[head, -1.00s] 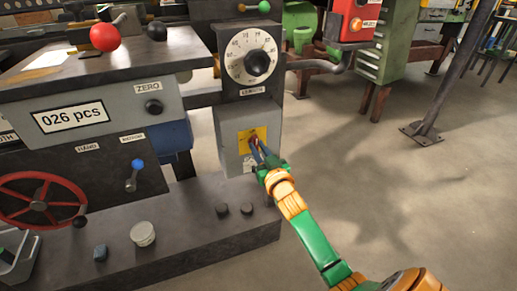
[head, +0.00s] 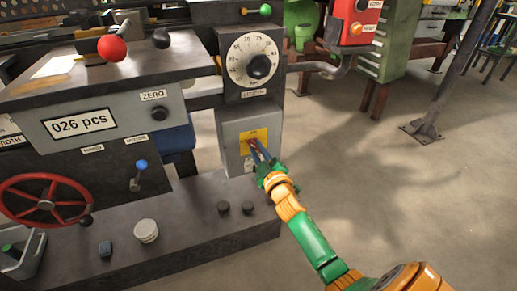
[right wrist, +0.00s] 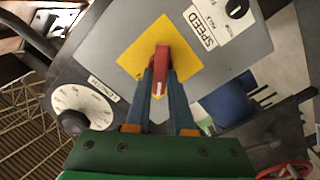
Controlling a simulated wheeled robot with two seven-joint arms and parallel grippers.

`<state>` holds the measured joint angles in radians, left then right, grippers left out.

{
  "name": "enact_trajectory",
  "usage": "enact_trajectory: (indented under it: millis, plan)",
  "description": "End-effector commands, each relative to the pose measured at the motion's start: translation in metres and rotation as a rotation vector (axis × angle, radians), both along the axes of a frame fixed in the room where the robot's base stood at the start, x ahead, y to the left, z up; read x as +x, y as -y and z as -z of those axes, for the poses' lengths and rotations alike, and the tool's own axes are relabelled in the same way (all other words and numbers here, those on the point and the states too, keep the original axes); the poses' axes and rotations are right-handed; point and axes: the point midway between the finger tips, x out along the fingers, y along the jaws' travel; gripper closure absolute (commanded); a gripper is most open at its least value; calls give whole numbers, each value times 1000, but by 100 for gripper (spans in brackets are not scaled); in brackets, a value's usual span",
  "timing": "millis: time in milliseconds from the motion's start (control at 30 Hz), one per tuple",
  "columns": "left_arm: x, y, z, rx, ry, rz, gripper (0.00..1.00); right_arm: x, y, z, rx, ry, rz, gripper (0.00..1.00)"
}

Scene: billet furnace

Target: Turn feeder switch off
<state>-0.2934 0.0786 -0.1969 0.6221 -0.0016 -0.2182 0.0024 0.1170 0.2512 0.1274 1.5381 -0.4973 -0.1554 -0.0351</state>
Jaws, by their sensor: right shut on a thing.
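The feeder switch is a red rotary handle (right wrist: 161,62) on a yellow plate (head: 246,146), on the front of a grey box (head: 231,123). In the right wrist view the handle has a white mark at its end nearest my gripper. My right gripper (right wrist: 161,82) is shut on the red handle, with one blue-grey finger on each side. In the head view the right gripper (head: 256,148) reaches the plate from the lower right and hides part of the handle. The lettering on the plate is too small to read. My left gripper is not in view.
A dial (head: 254,60) sits just above the box. A black knob labelled SPEED (right wrist: 236,9) is near the plate in the right wrist view. A red handwheel (head: 45,204) and a blue-tipped lever (head: 139,172) are at left. Open floor lies to the right.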

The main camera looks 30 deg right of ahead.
Motion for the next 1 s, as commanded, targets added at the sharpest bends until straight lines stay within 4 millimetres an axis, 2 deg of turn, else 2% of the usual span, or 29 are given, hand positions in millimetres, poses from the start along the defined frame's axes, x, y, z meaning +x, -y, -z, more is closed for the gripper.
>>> enact_trajectory:
  millis: [600,1000]
  plan:
    - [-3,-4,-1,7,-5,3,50,1,-2,4,-541,-131,-1,100]
    - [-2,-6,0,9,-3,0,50,1,-2,5,-751,-181,-1,100]
